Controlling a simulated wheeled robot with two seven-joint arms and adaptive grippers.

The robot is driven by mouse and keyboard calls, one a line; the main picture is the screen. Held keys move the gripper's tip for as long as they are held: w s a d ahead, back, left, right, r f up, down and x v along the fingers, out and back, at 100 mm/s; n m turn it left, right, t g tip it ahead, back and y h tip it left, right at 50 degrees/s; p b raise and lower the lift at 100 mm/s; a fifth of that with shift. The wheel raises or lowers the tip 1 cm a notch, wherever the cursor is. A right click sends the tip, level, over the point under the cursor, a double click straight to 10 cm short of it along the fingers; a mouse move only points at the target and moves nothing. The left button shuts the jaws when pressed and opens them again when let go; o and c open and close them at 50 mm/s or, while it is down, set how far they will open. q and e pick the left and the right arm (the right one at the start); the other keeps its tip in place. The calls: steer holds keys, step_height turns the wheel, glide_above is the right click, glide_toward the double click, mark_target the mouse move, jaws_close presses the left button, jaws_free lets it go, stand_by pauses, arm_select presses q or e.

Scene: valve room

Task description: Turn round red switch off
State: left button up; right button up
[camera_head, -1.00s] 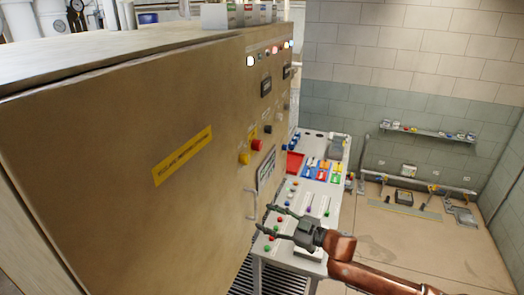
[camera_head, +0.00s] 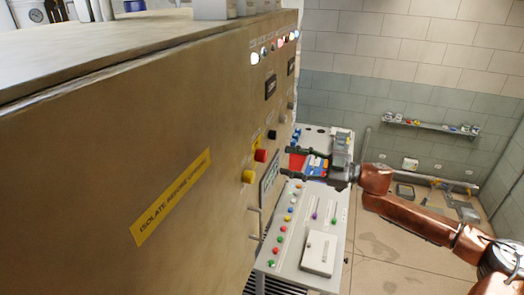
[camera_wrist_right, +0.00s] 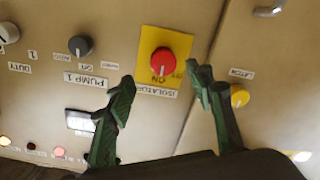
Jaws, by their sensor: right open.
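The round red switch (camera_head: 261,155) sits on the front of the large tan cabinet (camera_head: 110,150). In the right wrist view the red switch (camera_wrist_right: 164,63) is on a yellow plate (camera_wrist_right: 150,40) with "ON" and "ISOLATOR" lettering. My right gripper (camera_head: 287,163) is open and empty, pointing at the cabinet front close to the red switch and apart from it. In the right wrist view the fingers of my right gripper (camera_wrist_right: 160,85) lie either side of the red switch, nearer the camera. My left gripper is not in view.
A yellow knob (camera_head: 248,176) sits beside the red switch, and a grey knob (camera_wrist_right: 80,46) is on the same panel. A cabinet handle (camera_head: 254,222) sticks out below. A control desk (camera_head: 318,252) with coloured buttons stands beside the cabinet. Open floor lies at right.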

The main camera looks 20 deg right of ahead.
mark_target(266, 156)
steer(key=p+x, duration=0.1)
steer(key=x, duration=0.6)
steer(key=shift+s+a+r+p, duration=0.15)
steer(key=shift+s+r+p, duration=0.1)
steer(key=shift+p, duration=0.15)
steer(key=shift+w+a+f, duration=0.2)
steer(key=shift+w+a, duration=0.05)
steer(key=shift+a, duration=0.15)
steer(key=c, duration=0.8)
steer(key=shift+c, duration=1.3)
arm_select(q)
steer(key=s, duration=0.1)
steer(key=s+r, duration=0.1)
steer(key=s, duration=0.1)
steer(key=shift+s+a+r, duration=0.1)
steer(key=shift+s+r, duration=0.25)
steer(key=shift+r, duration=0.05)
arm_select(e)
steer(key=shift+c, duration=0.5)
